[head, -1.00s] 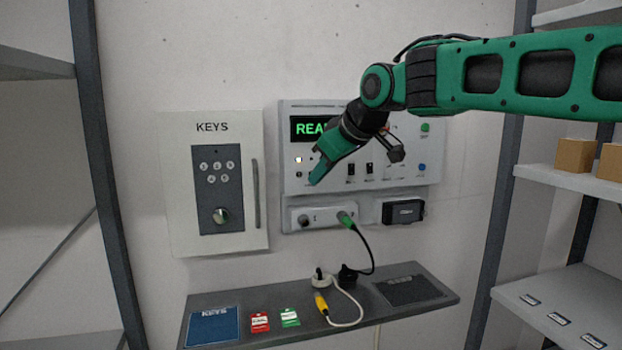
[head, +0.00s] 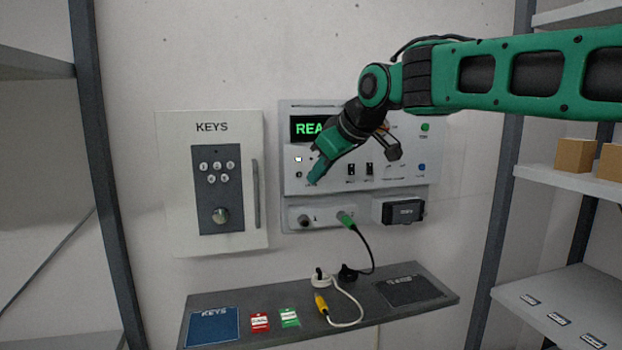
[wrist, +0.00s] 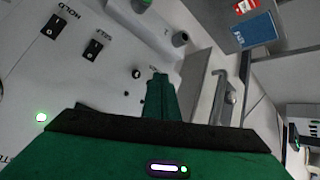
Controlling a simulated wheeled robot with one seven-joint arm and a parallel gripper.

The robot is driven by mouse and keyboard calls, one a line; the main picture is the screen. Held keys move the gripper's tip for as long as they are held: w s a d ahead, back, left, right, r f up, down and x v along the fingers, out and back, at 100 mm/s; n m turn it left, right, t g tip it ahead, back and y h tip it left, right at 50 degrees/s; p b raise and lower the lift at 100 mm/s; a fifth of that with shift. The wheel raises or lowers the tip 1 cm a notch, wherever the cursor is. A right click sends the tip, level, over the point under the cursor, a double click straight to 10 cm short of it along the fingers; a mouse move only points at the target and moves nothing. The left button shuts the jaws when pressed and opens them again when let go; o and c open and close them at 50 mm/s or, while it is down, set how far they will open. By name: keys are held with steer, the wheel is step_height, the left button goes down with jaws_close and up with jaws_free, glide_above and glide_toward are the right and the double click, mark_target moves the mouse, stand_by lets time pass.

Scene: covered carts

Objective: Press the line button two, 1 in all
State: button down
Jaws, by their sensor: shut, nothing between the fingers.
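The wall panel (head: 434,170) has a green lit display reading "REA…", partly covered by my arm. My gripper (head: 314,182) is shut and empty, its tip pointing down and left in front of the panel's left part. Left of it are a small white-lit square (head: 298,159) and a small dark round button (head: 298,174). In the wrist view, the shut green fingers (wrist: 158,90) end close to a dark round button (wrist: 136,73), with a smaller dark one (wrist: 126,93) beside them. I cannot read which is line button two, nor tell whether the tip touches anything.
A KEYS box (head: 250,140) with a keypad hangs left of the panel. Rack posts stand on both sides.

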steer(key=shift+w+a, duration=0.1)
steer(key=shift+w, duration=0.2)
stand_by(0.7)
stand_by(0.3)
steer(key=shift+s+d, duration=0.25)
steer(key=shift+s, duration=0.45)
steer(key=shift+s, duration=0.1)
steer(key=s, duration=0.2)
steer(key=s+d, duration=0.1)
steer(key=s, duration=0.1)
steer(key=shift+s+d, duration=0.15)
steer(key=shift+s, duration=0.15)
stand_by(0.4)
